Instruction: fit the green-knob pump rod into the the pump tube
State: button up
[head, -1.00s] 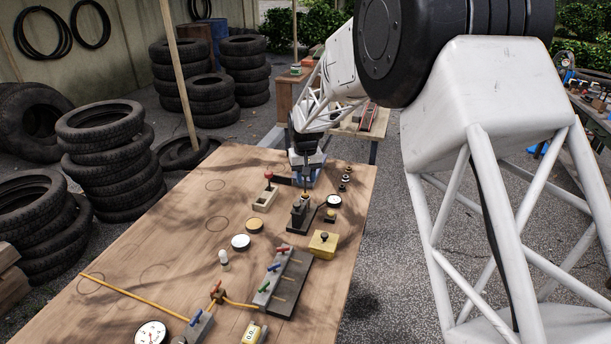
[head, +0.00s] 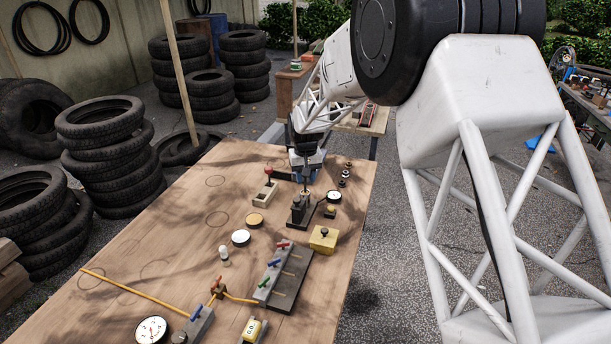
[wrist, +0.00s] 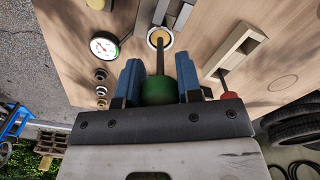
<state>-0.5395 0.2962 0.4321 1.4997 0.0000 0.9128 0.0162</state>
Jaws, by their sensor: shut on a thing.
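My gripper (wrist: 160,90) is shut on the green knob (wrist: 160,92) of the pump rod, between its blue fingers. The rod (wrist: 160,62) runs from the knob to the brass-ringed mouth of the pump tube (wrist: 159,37) in the wrist view. Its far end appears at or inside the ring; how deep, I cannot tell. In the head view my gripper (head: 306,172) is just behind and above the dark pump body (head: 301,212), and the green knob is hidden there.
A beige block (head: 265,194) with a red-knobbed rod (head: 268,170) stands left of the pump. A gauge (head: 333,196) and small rings (head: 345,174) are to its right. A yellow box (head: 323,239) and a valve block (head: 275,272) stand nearer.

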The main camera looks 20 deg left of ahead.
aim_at(305, 193)
jog(key=shift+f, duration=1.9)
jog(key=shift+r, duration=0.5)
jog(key=shift+r, duration=0.7)
jog(key=shift+r, duration=1.05)
jog(key=shift+r, duration=0.65)
jog(key=shift+f, duration=1.55)
dwell(1.7)
